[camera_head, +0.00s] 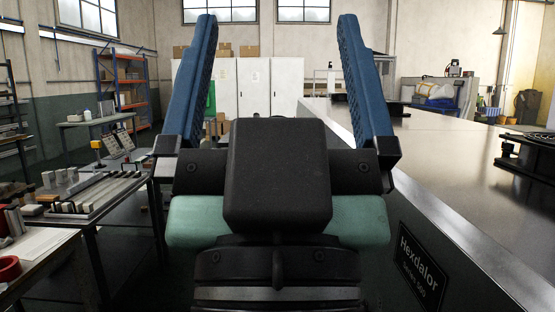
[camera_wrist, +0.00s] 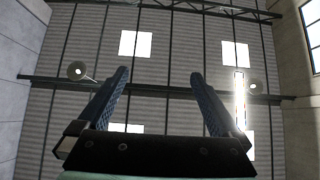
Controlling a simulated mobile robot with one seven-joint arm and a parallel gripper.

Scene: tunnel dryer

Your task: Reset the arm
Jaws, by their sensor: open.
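My gripper (camera_head: 275,85) fills the middle of the head view, its two blue ridged fingers standing upright and wide apart. Nothing is between the fingers. In the wrist view my gripper (camera_wrist: 160,95) also shows open and empty, with the fingers in front of the ceiling. The wrist camera faces up at the roof, so the gripper points upward. My black wrist housing hides part of the room straight ahead in the head view.
A long machine with a shiny metal top (camera_head: 460,170) runs along the right, close to my gripper. Tables with small blocks (camera_head: 75,190) stand at the left. An orange and blue shelf (camera_head: 125,85) and white cabinets (camera_head: 254,85) stand at the back. Ceiling lamps (camera_wrist: 77,70) hang far overhead.

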